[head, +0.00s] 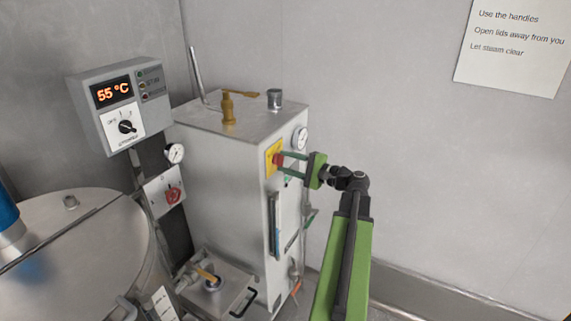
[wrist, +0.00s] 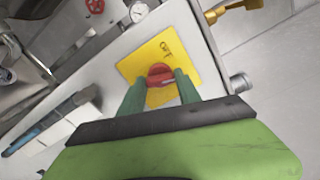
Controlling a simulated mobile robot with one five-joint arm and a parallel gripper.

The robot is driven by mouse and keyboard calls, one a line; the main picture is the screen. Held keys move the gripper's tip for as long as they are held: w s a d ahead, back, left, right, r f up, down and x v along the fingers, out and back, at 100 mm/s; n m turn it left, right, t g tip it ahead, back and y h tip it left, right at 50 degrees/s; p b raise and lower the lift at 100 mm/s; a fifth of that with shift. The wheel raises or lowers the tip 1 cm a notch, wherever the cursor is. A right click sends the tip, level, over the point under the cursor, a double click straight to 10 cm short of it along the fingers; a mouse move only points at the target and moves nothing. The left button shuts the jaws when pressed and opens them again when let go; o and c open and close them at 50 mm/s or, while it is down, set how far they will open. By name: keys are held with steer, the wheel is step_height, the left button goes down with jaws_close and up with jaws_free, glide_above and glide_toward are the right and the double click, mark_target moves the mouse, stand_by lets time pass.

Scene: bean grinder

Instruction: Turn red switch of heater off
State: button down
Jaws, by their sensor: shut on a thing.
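The heater (head: 222,170) is a tall steel box against the wall in the head view. A yellow plate (head: 271,157) on its right-hand face carries the red switch (head: 278,160). In the wrist view the red switch (wrist: 160,74) sits on the yellow plate (wrist: 183,62), with small dark writing partly legible. My gripper (head: 283,163) reaches in from the right in the head view. In the wrist view my gripper (wrist: 160,84) has its green fingers on either side of the red switch, shut on it. The fingertips hide part of the switch's sides.
A control box (head: 120,100) reading 55 °C hangs left of the heater. A second red knob (head: 173,195) sits on a panel below it. A brass valve (head: 229,108) stands on top of the heater. A round steel vessel (head: 95,265) fills the lower left.

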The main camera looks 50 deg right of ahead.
steer(key=n, duration=0.6)
steer(key=shift+f+n, duration=0.1)
steer(key=shift+n, duration=0.2)
steer(key=n, duration=0.6)
steer(key=shift+n, duration=0.3)
steer(key=c, duration=0.8)
jaws_free()
steer(key=shift+c, duration=0.2)
steer(key=v, duration=1.7)
steer(key=shift+s, duration=0.25)
